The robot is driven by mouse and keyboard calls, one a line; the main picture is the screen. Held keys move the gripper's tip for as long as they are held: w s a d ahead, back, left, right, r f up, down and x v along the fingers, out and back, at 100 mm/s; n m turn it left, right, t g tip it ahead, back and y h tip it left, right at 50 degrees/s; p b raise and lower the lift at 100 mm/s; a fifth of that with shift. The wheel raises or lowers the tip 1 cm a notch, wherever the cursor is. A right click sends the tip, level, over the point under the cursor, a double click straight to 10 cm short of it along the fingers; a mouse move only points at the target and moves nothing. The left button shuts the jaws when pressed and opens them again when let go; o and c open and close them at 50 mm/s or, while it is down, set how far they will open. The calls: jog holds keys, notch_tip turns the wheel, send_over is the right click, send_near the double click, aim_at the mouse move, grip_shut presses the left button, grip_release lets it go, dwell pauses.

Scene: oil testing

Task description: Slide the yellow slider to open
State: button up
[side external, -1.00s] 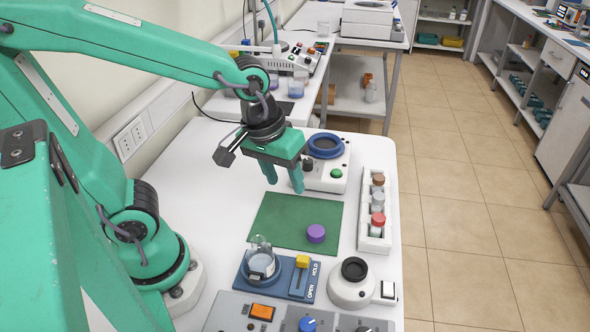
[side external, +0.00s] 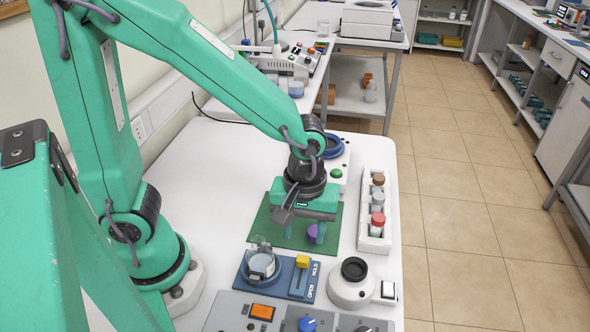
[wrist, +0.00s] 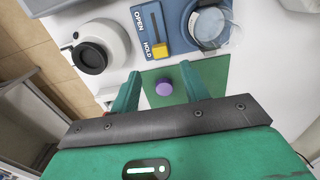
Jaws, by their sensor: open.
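The yellow slider (side external: 302,262) stands at the HOLD end of its slot on the blue base (side external: 282,287), whose OPEN label is at the near end. The yellow slider also shows in the wrist view (wrist: 160,47). A glass beaker (side external: 262,263) sits in the left part of the base. My gripper (side external: 302,238) is open above the green mat (side external: 263,233), on the far side of the blue base and apart from the slider. In the wrist view, a purple cap (wrist: 164,88) lies on the mat between my fingers.
A white device with a black ring (side external: 352,285) stands right of the blue base. A white rack (side external: 387,240) of capped vials stands at the right table edge. A control panel (side external: 235,312) with an orange button and blue knob lies in front.

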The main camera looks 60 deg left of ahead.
aim_at(303, 258)
jog(key=shift+f, duration=3.7)
jog(key=shift+c, duration=0.3)
grip_shut()
